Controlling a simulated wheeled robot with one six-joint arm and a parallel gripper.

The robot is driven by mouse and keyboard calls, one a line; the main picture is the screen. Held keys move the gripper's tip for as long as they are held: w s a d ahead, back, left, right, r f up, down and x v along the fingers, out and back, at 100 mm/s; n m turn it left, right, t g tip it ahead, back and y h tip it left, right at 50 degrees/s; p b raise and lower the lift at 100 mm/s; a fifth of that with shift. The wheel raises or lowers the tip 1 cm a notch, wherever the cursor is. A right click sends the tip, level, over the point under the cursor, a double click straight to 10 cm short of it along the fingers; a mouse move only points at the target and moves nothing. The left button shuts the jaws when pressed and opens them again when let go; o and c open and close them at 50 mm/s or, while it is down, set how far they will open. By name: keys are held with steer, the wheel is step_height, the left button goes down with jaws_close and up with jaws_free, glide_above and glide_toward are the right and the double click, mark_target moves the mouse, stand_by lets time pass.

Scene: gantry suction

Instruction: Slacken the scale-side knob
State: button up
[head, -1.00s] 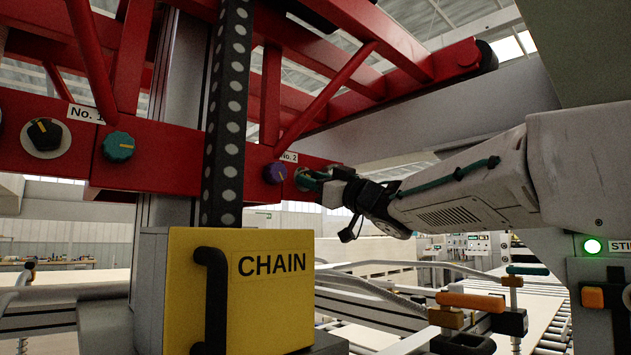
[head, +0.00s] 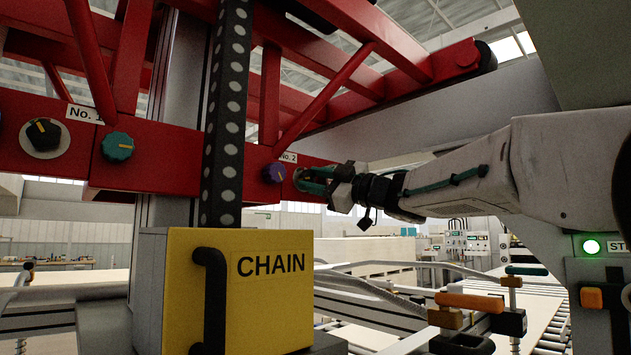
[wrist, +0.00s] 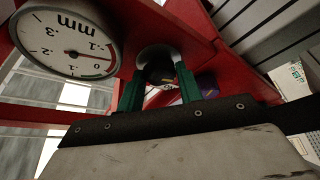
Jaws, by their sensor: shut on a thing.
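The knob (wrist: 160,73) beside the mm scale is dark with a small yellow mark, on a pale round plate. In the wrist view it sits between the green fingers of my gripper (wrist: 161,84), which is shut on it. In the head view my gripper (head: 308,181) reaches the right end of the red beam from the right, and its fingers mostly hide that knob. The round white mm scale (wrist: 65,40) with a red needle is to the left of the knob in the wrist view, upside down.
A purple knob (head: 274,173) sits just left of my gripper on the red beam (head: 170,170). Further left are a teal knob (head: 117,147) and a black knob (head: 43,134). A yellow CHAIN box (head: 235,300) and a dark perforated upright (head: 228,110) stand in front. Red struts cross above.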

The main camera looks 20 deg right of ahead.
steer(key=shift+n, duration=0.4)
steer(key=o, duration=1)
steer(key=v, duration=0.7)
steer(key=shift+s+d, duration=0.25)
steer(key=shift+d, duration=0.1)
steer(key=shift+s+f, duration=0.1)
